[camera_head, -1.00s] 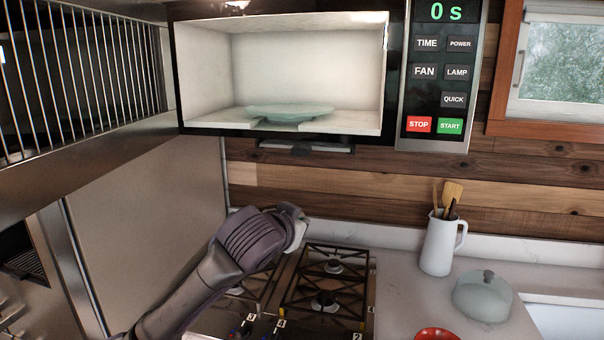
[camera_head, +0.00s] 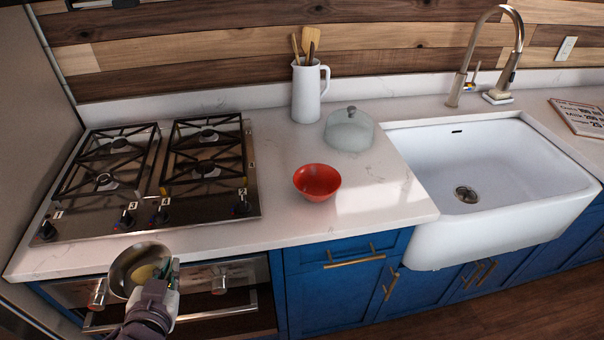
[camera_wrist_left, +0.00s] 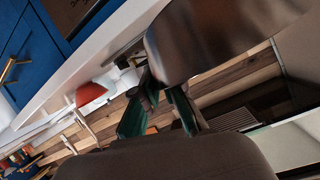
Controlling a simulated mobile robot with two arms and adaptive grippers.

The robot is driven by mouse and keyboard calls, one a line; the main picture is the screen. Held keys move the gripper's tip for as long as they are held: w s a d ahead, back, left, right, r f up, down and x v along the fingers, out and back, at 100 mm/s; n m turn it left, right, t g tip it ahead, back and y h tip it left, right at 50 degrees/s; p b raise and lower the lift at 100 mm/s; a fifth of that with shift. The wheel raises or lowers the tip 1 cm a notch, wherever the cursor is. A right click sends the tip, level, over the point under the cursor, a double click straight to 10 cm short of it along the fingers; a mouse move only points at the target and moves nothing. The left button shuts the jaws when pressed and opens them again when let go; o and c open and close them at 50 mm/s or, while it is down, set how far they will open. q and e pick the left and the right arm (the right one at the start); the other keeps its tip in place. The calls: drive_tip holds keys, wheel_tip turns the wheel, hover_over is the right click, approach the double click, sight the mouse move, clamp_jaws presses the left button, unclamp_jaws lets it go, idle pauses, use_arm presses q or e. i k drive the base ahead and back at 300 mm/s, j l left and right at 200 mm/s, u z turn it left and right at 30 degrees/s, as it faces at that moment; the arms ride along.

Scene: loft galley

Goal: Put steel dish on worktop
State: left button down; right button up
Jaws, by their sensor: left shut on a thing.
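The steel dish (camera_head: 124,269) is a round, shiny metal bowl in front of the stove, at lower left in the head view. Something yellowish lies inside it. My left gripper (camera_head: 166,273) is shut on the dish's right rim and holds it off the worktop, before the oven front. In the left wrist view the dish (camera_wrist_left: 215,35) fills the upper right, by my gripper's green fingers (camera_wrist_left: 160,105). The white marbled worktop (camera_head: 385,195) runs around the stove to the sink. My right gripper is not in view.
On the worktop stand a red bowl (camera_head: 317,183), a glass dome (camera_head: 349,130) and a white jug (camera_head: 307,92) with utensils. The gas stove (camera_head: 215,205) is at left, the white sink (camera_head: 490,165) at right. The worktop is clear around the red bowl.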

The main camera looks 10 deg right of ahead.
sight(376, 185)
drive_tip(key=l+u, duration=0.15)
drive_tip(key=l, duration=0.45)
drive_tip(key=l+u, duration=0.1)
drive_tip(key=l, duration=0.5)
drive_tip(key=l+u, duration=0.15)
drive_tip(key=l, duration=0.4)
drive_tip(key=k+l+u, duration=0.15)
drive_tip(key=l, duration=0.45)
drive_tip(key=k+l+u, duration=0.15)
drive_tip(key=l, duration=0.4)
